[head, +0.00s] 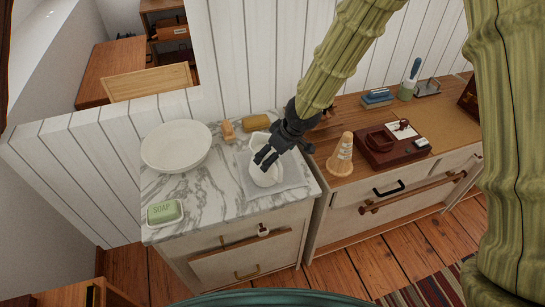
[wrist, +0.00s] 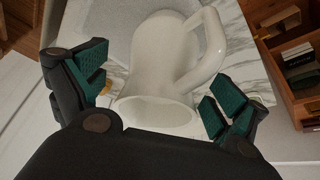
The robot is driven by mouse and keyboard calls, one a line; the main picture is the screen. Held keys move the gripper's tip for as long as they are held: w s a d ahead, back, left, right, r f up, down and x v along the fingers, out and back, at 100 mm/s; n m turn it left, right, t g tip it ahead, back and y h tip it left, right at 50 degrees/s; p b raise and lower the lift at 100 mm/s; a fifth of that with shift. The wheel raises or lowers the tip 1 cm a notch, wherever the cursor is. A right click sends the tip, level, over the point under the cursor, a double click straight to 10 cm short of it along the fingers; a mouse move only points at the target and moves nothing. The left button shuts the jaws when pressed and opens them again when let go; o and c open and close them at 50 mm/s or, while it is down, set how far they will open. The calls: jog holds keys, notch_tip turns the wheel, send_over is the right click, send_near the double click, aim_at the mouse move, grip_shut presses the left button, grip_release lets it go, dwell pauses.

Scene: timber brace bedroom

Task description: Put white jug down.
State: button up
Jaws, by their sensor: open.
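The white jug (head: 264,172) stands on the marble top of the cabinet (head: 222,192), on or at a light grey patch (head: 285,193) of that top. In the wrist view the jug (wrist: 158,62) shows its open mouth toward me and its handle on the right. My gripper (head: 264,162) is over the jug from the upper right. In the wrist view my gripper (wrist: 155,97) is open, with one green-padded finger on each side of the jug. The right finger is close to the handle; I cannot tell whether it touches. The jug's base is partly hidden.
A tan cone (head: 341,155) and a dark red box (head: 391,146) stand on the wooden counter to the right. Bare marble lies left of the jug.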

jog(key=v, duration=0.9)
jog(key=shift+r+b, duration=0.3)
jog(key=shift+r, duration=0.1)
jog(key=shift+s+d, duration=0.1)
jog(key=s+d+f+m+g, duration=0.1)
jog(key=s+d+f+m, duration=0.15)
jog(key=s+f, duration=0.65)
jog(key=s+d+f+m+g, duration=0.1)
jog(key=s+d+f+m, duration=0.15)
jog(key=s+f, duration=0.7)
jog(key=s+d+f+m+g+h, duration=0.1)
jog(key=s+d+f+m+h, duration=0.2)
jog(key=s+d+f, duration=1)
jog(key=s+f+m, duration=0.2)
jog(key=s+f, duration=0.1)
jog(key=f, duration=0.1)
jog(key=shift+d+h, duration=0.3)
jog(key=shift+s+f, duration=0.1)
